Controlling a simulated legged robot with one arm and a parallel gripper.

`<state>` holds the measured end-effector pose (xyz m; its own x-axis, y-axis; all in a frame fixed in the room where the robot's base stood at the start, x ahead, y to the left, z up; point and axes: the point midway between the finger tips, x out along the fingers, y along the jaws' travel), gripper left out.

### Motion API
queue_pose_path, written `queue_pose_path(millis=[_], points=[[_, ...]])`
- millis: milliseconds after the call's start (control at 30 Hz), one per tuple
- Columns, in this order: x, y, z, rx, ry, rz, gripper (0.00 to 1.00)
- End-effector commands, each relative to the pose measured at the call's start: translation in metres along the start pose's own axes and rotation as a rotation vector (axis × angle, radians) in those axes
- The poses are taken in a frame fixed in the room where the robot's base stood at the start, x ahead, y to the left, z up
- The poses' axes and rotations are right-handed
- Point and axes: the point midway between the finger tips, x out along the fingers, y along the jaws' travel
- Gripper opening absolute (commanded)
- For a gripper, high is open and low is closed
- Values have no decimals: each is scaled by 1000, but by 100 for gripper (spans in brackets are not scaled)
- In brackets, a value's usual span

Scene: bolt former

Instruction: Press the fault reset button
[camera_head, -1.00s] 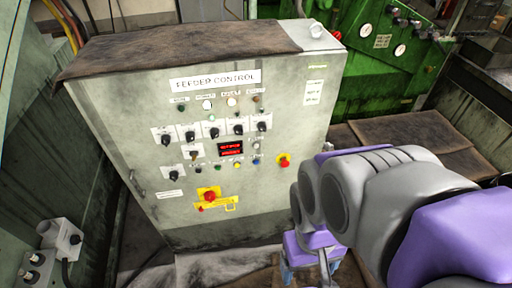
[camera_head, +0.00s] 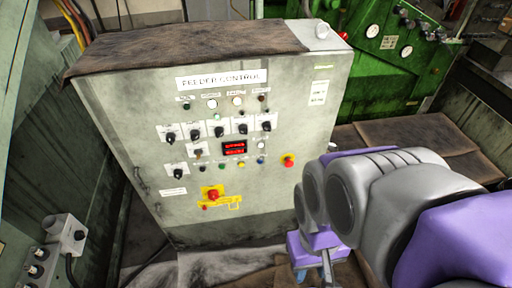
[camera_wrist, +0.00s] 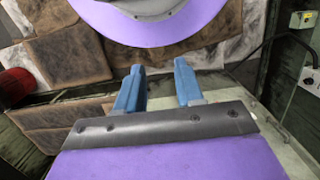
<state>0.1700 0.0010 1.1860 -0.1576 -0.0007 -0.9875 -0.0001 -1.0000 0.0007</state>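The grey feeder control cabinet (camera_head: 120,140) stands in front of me in the head view. Its face carries a row of small buttons: a dark one (camera_head: 202,168), a green one (camera_head: 222,167), a yellow one (camera_head: 241,164) and a blue one (camera_head: 261,160). Their labels are too small to read, so I cannot tell which is fault reset. My gripper (camera_wrist: 159,68) is open and empty in the wrist view, its two blue fingers apart. In the head view, my arm is folded at the lower right, and the gripper is low, right of the cabinet face and apart from the buttons.
Several black rotary switches and a red display (camera_head: 234,147) are above. A green machine (camera_head: 380,70) stands behind right; a small switch box (camera_head: 66,232) is lower left.

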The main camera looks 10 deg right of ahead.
Motion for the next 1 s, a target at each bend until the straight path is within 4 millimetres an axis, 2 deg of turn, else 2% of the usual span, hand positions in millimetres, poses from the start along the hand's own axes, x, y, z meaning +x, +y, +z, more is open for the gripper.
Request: queue_pose_path(millis=[67, 367, 1000], points=[[0, 0, 0, 0, 0, 0, 29], [0, 0, 0, 0, 0, 0, 0], [0, 0, 0, 0, 0, 0, 0]])
